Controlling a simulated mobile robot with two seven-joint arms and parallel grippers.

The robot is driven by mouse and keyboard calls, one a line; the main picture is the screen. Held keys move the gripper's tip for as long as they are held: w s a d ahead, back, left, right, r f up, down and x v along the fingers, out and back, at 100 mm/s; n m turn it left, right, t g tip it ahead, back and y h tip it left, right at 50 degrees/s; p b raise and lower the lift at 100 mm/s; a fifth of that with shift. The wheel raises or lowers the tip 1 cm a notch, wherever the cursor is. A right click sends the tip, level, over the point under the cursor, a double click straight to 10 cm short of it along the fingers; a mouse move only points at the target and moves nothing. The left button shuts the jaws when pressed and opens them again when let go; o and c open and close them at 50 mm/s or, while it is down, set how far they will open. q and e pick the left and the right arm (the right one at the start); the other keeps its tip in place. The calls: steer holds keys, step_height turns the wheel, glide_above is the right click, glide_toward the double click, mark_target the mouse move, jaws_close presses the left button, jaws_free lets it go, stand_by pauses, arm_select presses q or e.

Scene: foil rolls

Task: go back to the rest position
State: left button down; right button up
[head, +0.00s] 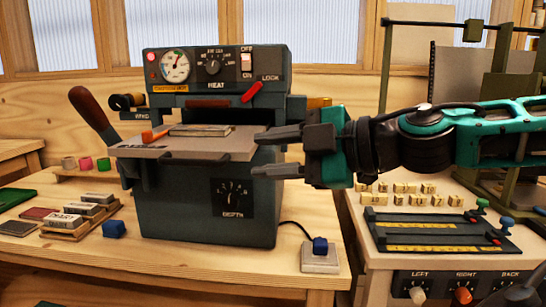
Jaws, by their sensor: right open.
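My right gripper (264,154) comes in from the right, its fingers pointing left. Its two dark fingers are spread apart one above the other, and I see nothing between them. The fingertips are at the right end of the plate (190,146) on the dark press (205,200); I cannot tell whether they touch it. A small flat block (201,131) and an orange piece (155,134) lie on that plate. My left gripper is not in view.
Pink (86,163) and green (103,163) rolls stand on a small shelf at the left. Below are several stamp-like blocks in a wooden tray (72,232). A dark lever (93,112) sticks out at the press's left. A fixture panel (437,232) sits on the right bench.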

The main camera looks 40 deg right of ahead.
stand_by(0.4)
steer(key=w+a+f+m+y, duration=0.1)
steer(key=w+a+f, duration=0.25)
steer(key=f, duration=0.25)
steer(key=w+a+f+y, duration=0.2)
steer(key=a+f, duration=0.3)
steer(key=f, duration=0.2)
steer(key=w+a+f+m+y, duration=0.1)
steer(key=w+a+f, duration=0.25)
steer(key=f, duration=0.25)
steer(key=s+a+f+m+g+h, duration=0.25)
steer(key=s+f+m, duration=0.35)
steer(key=f, duration=0.7)
steer(key=s+a+f+m+g+h, duration=0.15)
steer(key=s+f+m+h, duration=0.35)
steer(key=f, duration=0.9)
arm_select(q)
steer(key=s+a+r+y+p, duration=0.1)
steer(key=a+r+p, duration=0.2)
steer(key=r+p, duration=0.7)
steer(key=p, duration=0.4)
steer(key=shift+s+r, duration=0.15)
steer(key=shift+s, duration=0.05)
arm_select(e)
step_height(320, 180, up, 10)
steer(key=s+d, duration=0.2)
steer(key=s, duration=0.1)
steer(key=shift+d+r+t, duration=0.15)
steer(key=shift+d+t, duration=0.15)
